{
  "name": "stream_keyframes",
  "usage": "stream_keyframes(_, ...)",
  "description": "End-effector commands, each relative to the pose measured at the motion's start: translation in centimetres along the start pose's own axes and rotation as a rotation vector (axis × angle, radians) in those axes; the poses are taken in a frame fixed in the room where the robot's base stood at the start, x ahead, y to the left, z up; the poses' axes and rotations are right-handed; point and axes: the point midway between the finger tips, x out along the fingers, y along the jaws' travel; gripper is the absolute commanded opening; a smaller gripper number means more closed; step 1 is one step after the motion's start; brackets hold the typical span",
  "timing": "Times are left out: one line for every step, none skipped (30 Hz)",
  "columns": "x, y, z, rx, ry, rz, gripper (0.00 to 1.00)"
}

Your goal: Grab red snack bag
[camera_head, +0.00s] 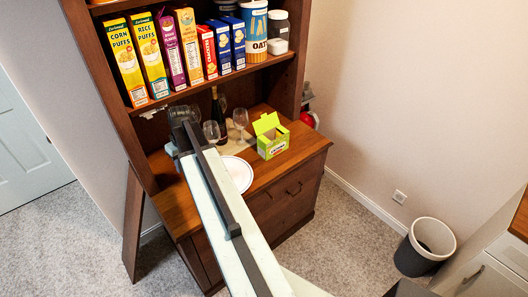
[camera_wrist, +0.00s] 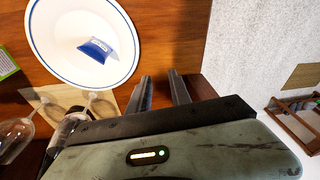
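I cannot make out a red snack bag for certain in either view. A small red object (camera_head: 310,119), partly hidden behind the hutch's right side, is too small to name. A small blue packet (camera_wrist: 96,48) lies on a white plate with a blue rim (camera_wrist: 52,55) in the wrist view. The plate also shows on the counter in the head view (camera_head: 240,174), partly behind my arm. My gripper (camera_wrist: 159,77) is open, its two dark fingers apart and nothing between them. In the head view it is over the counter's left part, seen from behind.
Wine glasses (camera_head: 241,118), a dark bottle (camera_head: 216,105) and an open green-yellow box (camera_head: 271,138) stand on the wooden counter (camera_head: 300,143). The shelf above holds several cereal boxes, a red box (camera_head: 207,52) and an oats canister (camera_head: 256,30). A bin (camera_head: 425,247) stands right on clear carpet.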

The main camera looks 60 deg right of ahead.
Motion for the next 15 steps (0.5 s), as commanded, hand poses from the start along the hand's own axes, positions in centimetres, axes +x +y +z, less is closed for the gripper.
stream_keyframes(0.4, 7.0, -0.2, 0.04, 0.035, 0.008, 0.25)
stream_keyframes(0.2, 10.5, 0.2, 0.053, 0.056, 0.013, 0.25)
stream_keyframes(-0.1, 15.2, 1.0, 0.071, 0.084, 0.023, 0.25)
stream_keyframes(-0.3, 18.5, 1.8, 0.082, 0.104, 0.031, 0.25)
stream_keyframes(-0.6, 21.6, 2.7, 0.094, 0.123, 0.041, 0.25)
stream_keyframes(-1.1, 25.5, 4.0, 0.108, 0.145, 0.054, 0.25)
stream_keyframes(-1.4, 28.1, 5.1, 0.118, 0.161, 0.064, 0.25)
stream_keyframes(-1.7, 30.4, 6.1, 0.126, 0.174, 0.075, 0.25)
stream_keyframes(-2.1, 33.1, 7.5, 0.134, 0.189, 0.087, 0.25)
stream_keyframes(-2.4, 34.7, 8.4, 0.139, 0.198, 0.095, 0.25)
stream_keyframes(-2.6, 36.1, 9.2, 0.144, 0.206, 0.103, 0.25)
stream_keyframes(-2.9, 37.6, 10.1, 0.149, 0.215, 0.112, 0.25)
stream_keyframes(-3.1, 38.3, 10.6, 0.15, 0.219, 0.117, 0.25)
stream_keyframes(-3.2, 38.9, 11.0, 0.152, 0.222, 0.121, 0.25)
stream_keyframes(-3.3, 39.4, 11.3, 0.153, 0.225, 0.123, 0.25)
